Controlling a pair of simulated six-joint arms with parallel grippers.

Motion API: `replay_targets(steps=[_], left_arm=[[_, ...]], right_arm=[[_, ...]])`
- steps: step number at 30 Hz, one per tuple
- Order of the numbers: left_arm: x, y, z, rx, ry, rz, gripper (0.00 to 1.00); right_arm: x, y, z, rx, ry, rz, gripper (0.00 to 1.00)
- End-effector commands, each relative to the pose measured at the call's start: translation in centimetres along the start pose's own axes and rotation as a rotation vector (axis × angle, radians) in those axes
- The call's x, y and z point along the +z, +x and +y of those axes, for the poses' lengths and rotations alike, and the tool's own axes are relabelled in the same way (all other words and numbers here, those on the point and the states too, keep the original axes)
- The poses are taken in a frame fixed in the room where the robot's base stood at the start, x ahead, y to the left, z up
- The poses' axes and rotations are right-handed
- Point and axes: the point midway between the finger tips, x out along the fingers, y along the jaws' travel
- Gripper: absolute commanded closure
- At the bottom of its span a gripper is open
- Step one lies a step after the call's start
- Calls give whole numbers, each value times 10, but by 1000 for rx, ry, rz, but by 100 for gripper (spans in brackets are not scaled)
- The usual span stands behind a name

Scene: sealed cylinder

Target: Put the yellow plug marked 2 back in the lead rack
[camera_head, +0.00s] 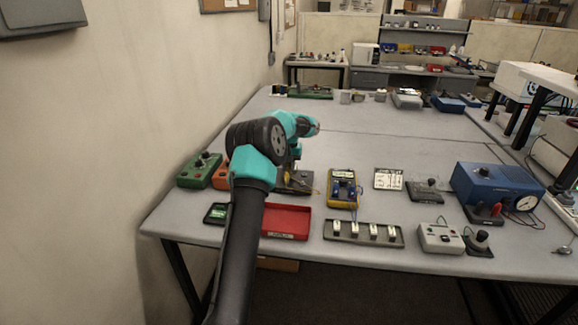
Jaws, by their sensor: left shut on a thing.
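My left arm comes in from the bottom and bends over at its teal wrist. My left gripper (294,173) points down beyond the wrist, low over a dark board (298,188) on the bench. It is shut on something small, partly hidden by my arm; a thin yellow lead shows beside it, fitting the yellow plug. The plug's mark 2 cannot be read. I cannot tell for sure which thing is the lead rack. My right gripper is not in view.
A red tray (286,208) and a strip with several white pieces (362,240) lie near the front edge. A yellow meter (343,202) stands right of the gripper. A green box (198,170) is left, a blue gauge box (490,182) right.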

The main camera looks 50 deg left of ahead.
Motion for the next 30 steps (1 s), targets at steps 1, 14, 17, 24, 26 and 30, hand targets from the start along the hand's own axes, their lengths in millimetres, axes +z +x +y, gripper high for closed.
replay_targets(steps=[1, 14, 17, 24, 26, 30], left_arm=[[0, 0, 0, 0, 0, 0, 100], [0, 3, 0, 0, 0, 0, 100], [0, 4, 0, 0, 0, 0, 100], [0, 8, 0, 0, 0, 0, 100], [0, 9, 0, 0, 0, 0, 100], [0, 11, 0, 0, 0, 0, 74]], right_arm=[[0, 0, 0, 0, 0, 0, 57], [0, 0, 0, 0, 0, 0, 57], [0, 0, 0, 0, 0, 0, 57], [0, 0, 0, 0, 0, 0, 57], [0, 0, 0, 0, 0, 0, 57], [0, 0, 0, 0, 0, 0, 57]])
